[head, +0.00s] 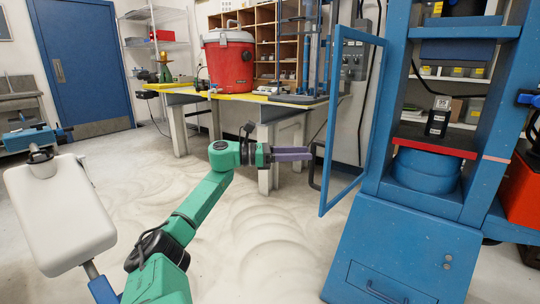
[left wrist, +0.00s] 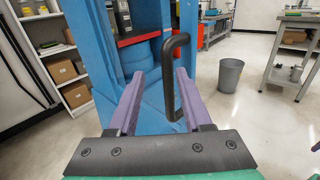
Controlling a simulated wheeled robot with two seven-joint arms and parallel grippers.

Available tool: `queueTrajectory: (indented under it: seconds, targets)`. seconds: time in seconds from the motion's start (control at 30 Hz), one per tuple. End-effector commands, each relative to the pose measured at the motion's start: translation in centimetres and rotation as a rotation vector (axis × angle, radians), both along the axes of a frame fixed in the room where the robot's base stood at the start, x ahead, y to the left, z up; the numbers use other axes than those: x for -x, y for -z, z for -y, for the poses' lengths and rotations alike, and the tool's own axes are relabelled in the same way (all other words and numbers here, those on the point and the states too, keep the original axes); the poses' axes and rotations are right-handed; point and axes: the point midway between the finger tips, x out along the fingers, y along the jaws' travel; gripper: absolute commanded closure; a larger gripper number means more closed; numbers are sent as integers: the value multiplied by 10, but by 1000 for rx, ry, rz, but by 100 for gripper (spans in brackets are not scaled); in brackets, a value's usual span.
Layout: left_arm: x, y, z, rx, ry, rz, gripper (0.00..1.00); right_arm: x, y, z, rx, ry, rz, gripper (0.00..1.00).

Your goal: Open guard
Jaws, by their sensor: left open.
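The guard (head: 330,120) is a blue-framed door with a clear pane at the left side of the blue machine (head: 405,250). It stands swung outward, leaving the machine's front opening uncovered. Its black bar handle (head: 312,175) sits low on its outer edge. My left gripper (head: 310,153), with purple fingers, is open at the handle. In the left wrist view the handle (left wrist: 178,75) shows between the fingertips (left wrist: 161,75), nearer the right finger. I cannot tell whether they touch. My right gripper is not in view.
Inside the opening a black box (head: 438,117) stands on a red-edged plate (head: 430,143). A table with a red drum (head: 229,62) stands behind my left arm. A red bin (head: 520,190) is at the right. A grey waste bin (left wrist: 230,76) and open floor show in the wrist view.

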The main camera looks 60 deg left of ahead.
Motion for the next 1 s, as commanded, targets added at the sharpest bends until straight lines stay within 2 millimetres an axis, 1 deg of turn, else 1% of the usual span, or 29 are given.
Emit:
queueTrajectory:
  seconds: [0.03, 0.07, 0.3, 0.43, 0.5, 0.6, 1.0]
  targets:
    - [9, 2, -6, 1, -2, -2, 50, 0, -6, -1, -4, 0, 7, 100]
    - [15, 1, -9, 2, -2, 0, 50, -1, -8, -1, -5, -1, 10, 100]
    - [74, 0, -43, 3, -3, -1, 50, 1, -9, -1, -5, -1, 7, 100]
    - [94, 0, -54, 0, -2, -1, 50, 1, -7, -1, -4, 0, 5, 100]
    - [100, 0, -57, 0, -1, -1, 50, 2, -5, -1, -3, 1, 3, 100]
    - [103, 0, -58, 1, 0, 0, 50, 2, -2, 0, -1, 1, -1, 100]
    - [102, 0, -58, 0, 0, 0, 50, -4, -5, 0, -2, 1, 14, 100]
